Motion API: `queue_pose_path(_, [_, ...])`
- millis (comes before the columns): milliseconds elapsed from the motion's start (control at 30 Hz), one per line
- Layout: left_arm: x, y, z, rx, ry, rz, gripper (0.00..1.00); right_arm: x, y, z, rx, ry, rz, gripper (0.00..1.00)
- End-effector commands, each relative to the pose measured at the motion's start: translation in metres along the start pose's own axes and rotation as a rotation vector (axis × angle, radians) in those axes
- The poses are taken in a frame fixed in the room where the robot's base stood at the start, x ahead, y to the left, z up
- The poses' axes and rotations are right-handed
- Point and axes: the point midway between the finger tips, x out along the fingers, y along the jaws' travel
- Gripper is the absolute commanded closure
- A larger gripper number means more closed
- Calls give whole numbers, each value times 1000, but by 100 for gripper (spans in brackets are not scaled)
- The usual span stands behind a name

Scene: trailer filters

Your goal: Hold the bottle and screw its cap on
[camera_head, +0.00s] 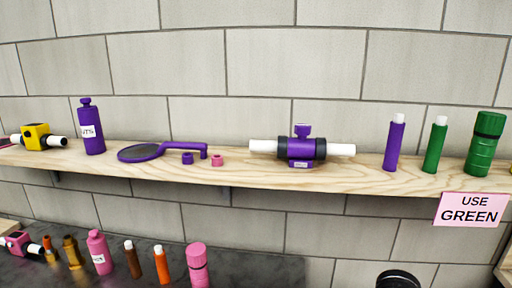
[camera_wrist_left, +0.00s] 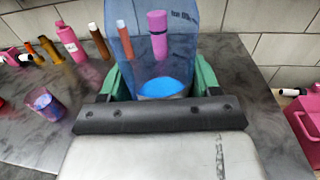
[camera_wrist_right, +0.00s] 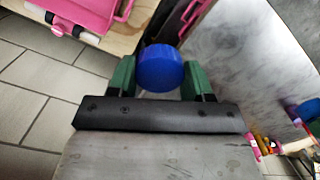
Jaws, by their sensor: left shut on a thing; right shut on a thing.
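In the left wrist view my left gripper (camera_wrist_left: 160,80) is shut on a see-through blue bottle (camera_wrist_left: 180,55), with a green finger on each side. Dark lettering shows on its upper right side, and a brighter blue patch shows low in it. The bottle's top runs out of the picture. In the right wrist view my right gripper (camera_wrist_right: 159,74) is shut on a round, solid blue cap (camera_wrist_right: 161,68). Neither gripper shows in the head view.
A dark counter (camera_wrist_left: 235,75) carries several pink, orange and brown bottles and a small blue-and-pink cup (camera_wrist_left: 46,104). A pink box (camera_wrist_right: 90,12) stands at upper left in the right wrist view. A wooden shelf (camera_head: 240,176) above holds purple, green and yellow items.

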Motion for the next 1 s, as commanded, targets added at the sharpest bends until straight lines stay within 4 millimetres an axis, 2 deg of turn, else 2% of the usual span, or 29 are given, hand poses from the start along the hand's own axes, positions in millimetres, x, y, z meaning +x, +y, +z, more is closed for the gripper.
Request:
queue_pose_path(200, [-2, 5, 6, -1, 0, 23, 80, -2, -18, 0, 198, 10, 1, 72])
queue_pose_path(400, [-4, 8, 8, -2, 0, 34, 80, -3, -25, 0, 291, 13, 3, 72])
queue_pose_path(1000, [-4, 8, 8, -2, 0, 35, 80, -3, -26, 1, 308, 14, 3, 72])
